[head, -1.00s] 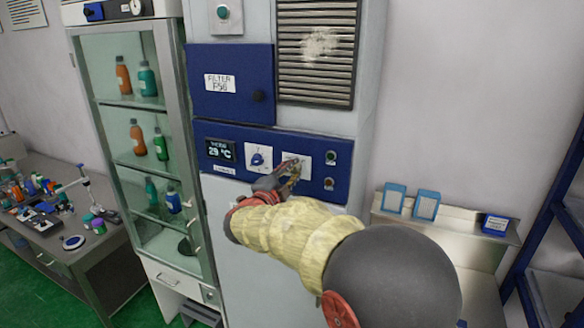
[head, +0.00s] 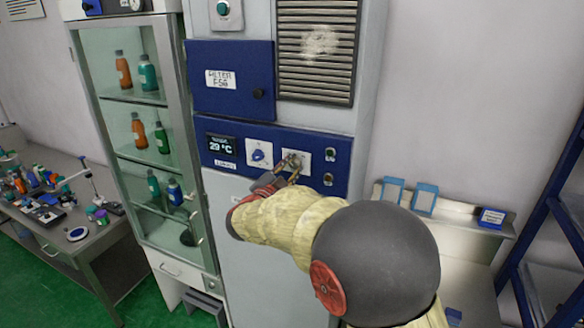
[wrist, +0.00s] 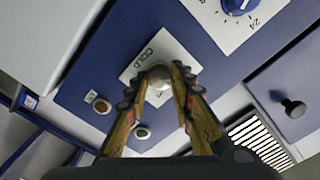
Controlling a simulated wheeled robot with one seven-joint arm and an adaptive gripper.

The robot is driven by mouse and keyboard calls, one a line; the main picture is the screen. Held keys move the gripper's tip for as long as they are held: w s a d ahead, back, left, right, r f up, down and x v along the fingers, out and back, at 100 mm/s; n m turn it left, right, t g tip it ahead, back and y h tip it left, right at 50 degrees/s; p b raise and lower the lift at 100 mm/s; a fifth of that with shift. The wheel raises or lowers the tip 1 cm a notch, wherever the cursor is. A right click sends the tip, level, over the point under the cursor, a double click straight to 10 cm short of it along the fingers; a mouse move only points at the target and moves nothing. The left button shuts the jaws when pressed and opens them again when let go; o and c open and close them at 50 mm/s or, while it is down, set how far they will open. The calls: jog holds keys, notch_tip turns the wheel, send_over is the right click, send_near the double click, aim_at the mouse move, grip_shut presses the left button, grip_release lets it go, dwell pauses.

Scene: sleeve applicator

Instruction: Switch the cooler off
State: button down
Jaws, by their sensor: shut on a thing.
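The cooler is a tall grey cabinet with a blue control panel (head: 214,163). The panel has a display reading 29 °C (head: 221,146), a blue dial (head: 259,154) on a white plate, and a second white plate (head: 303,155) to its right. In the wrist view that second plate (wrist: 134,71) reads COLD and carries a pale round knob (wrist: 160,73). My gripper (wrist: 161,79) is shut on this knob, one finger on each side. In the head view my gripper (head: 292,167) reaches up to the plate and partly covers it. The knob's pointer is not readable.
Two round buttons (head: 330,154) (head: 328,179) sit right of the plate. Above are a blue filter door (head: 230,85) with a black knob and a vent (head: 316,40). A glass cabinet (head: 150,150) stands left; a shelf with blue boxes (head: 425,199) is at right.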

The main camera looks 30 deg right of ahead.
jog(key=shift+f, duration=0.1)
jog(key=c, duration=1.5)
grip_release()
jog(key=shift+c, duration=0.2)
jog(key=v, duration=1.2)
